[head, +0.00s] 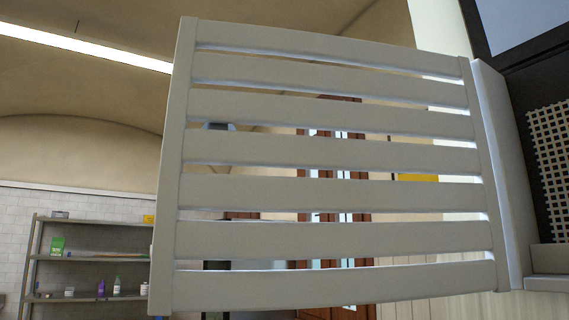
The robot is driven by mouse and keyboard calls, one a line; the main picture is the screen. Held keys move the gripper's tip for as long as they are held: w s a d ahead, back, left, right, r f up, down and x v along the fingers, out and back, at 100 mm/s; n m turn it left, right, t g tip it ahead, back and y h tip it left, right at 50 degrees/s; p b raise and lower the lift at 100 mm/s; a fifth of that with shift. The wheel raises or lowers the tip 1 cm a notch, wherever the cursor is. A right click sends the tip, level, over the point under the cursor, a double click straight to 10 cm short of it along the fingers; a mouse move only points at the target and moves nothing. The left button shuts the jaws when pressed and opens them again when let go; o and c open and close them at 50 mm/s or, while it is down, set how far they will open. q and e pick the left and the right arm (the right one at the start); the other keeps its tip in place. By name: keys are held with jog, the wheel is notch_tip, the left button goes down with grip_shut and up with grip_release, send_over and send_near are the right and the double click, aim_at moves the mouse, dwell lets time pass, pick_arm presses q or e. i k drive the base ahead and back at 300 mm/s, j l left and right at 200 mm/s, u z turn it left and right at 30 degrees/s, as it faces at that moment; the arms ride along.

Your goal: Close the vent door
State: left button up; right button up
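The vent door (330,155) is a light grey slatted panel that fills the middle of the head view. It stands open, swung out from its frame (505,175) at the right, where its hinged edge is. Its free edge (172,170) is toward the left. Through the gaps between the slats I see parts of the room behind. To the right of the frame a dark recess with a pale perforated grille (550,150) shows. Neither of my grippers is in view.
A metal shelf (95,221) with small bottles and boxes stands against a white tiled wall at the far left. A brown wooden door (335,195) shows in part behind the slats. The space left of the door's free edge looks clear.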

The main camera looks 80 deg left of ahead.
aim_at(218, 142)
jog(key=k+j, duration=0.2)
jog(key=j, duration=0.25)
jog(key=k+j+z, duration=0.15)
jog(key=j, duration=0.3)
jog(key=k+j, duration=0.35)
jog(key=k+j+z, duration=0.15)
jog(key=j, duration=0.3)
jog(key=k+j, duration=0.05)
jog(key=k, duration=0.05)
